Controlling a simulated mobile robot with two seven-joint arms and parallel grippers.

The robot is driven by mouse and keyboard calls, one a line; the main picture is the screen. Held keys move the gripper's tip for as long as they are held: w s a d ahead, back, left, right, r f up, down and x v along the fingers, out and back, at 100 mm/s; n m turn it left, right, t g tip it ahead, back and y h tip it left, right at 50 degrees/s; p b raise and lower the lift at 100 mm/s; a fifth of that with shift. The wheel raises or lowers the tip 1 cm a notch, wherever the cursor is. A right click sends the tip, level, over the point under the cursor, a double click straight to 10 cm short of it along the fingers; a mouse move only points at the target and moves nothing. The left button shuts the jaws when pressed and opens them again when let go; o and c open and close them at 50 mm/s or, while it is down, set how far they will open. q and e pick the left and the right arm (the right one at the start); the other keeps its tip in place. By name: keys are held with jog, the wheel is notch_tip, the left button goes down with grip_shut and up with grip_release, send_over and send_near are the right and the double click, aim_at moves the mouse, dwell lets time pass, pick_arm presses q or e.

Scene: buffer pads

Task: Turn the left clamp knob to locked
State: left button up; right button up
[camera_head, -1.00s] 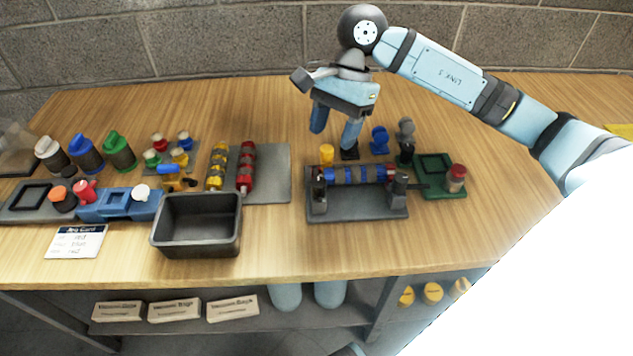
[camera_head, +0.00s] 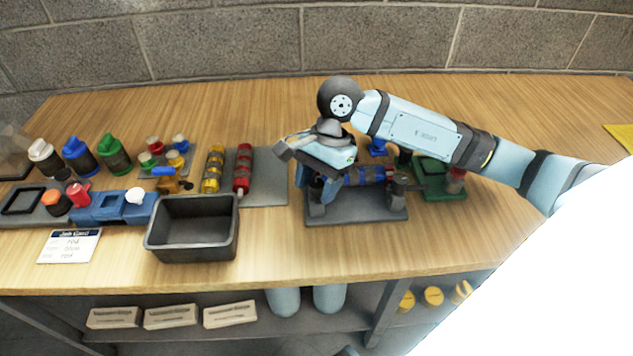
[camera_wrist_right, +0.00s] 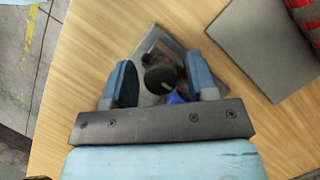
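The grey clamp fixture (camera_head: 375,213) stands on the bench and carries a blue and dark roller (camera_head: 372,177) between its two posts. My right gripper (camera_head: 316,182) is lowered over the left post and hides most of the left clamp knob in the head view. In the right wrist view, the dark round knob (camera_wrist_right: 159,80) sits between the two blue fingers of my right gripper (camera_wrist_right: 160,85). The fingers are spread, with gaps on both sides of the knob. The knob's locked or unlocked marking cannot be read. My left gripper is not in view.
A green tray (camera_head: 440,193) with a red-topped piece stands right of the fixture. A grey mat (camera_head: 270,180) with red and yellow rollers and a black bin (camera_head: 195,251) lie left. The bench front before the fixture is clear.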

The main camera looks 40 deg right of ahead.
jog(key=c, duration=0.7)
jog(key=shift+f+m+b, duration=0.15)
jog(key=shift+m+b, duration=0.15)
jog(key=shift+b, duration=0.35)
jog(key=o, duration=0.9)
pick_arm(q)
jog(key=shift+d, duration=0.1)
